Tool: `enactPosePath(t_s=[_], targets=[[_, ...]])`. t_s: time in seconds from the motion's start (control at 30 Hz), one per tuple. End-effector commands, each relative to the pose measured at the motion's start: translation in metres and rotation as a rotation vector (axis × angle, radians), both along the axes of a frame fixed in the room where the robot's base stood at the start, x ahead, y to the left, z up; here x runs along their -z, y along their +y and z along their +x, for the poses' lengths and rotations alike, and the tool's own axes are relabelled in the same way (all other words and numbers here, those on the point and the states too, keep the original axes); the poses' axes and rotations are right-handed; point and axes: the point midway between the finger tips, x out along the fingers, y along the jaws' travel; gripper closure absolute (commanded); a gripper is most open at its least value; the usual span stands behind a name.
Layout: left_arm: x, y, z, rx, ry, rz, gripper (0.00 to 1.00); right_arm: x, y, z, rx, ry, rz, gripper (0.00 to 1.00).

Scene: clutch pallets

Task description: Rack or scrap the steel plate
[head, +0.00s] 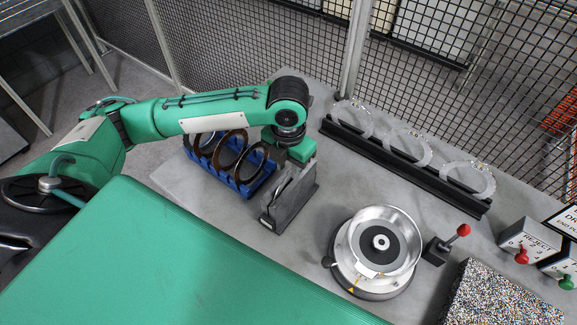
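Several pale, toothed steel-looking rings (407,146) stand upright in a long black rack (450,190) at the back right. I cannot tell which ring is the task's steel plate. Several dark brown rings (229,150) stand in a blue rack (238,186) left of centre. My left gripper (292,168) points down at a grey slotted stand (292,200) beside the blue rack. Its fingers are mostly hidden or too small to read, and I cannot see whether it holds a plate. My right gripper is out of view.
A round metal fixture (345,249) with a dark disc inside stands front centre, beside a red-knobbed lever (438,249). A box with a red lever (531,236) and one with a green lever stand at the right. A speckled block (500,298) is front right. Wire mesh closes the back.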

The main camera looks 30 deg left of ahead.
Motion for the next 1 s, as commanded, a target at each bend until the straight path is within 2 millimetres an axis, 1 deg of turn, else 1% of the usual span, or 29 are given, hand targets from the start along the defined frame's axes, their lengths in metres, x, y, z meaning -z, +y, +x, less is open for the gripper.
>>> enactPosePath(t_s=[0.1,0.2,0.33,0.53,0.57,0.6,0.7,1.0], targets=[[0.013,0.0,0.0,-0.002,0.002,0.0,0.72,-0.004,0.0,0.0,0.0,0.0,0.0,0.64],[0.02,0.0,0.0,-0.001,0.001,-0.001,0.72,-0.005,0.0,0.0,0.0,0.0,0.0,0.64],[0.024,0.0,0.0,-0.001,0.0,0.0,0.72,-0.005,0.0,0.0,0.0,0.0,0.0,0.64],[0.024,0.0,0.0,0.0,-0.001,-0.001,0.72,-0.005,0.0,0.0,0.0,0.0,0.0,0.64],[0.024,0.0,0.0,-0.001,-0.001,-0.001,0.76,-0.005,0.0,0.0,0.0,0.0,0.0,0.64],[0.023,0.0,0.0,0.0,-0.001,-0.001,0.84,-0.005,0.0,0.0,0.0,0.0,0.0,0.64],[0.023,0.0,0.0,-0.001,-0.001,-0.001,1.0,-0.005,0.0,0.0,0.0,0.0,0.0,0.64],[0.023,0.0,0.0,-0.001,-0.001,-0.001,1.0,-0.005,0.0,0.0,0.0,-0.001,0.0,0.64]])
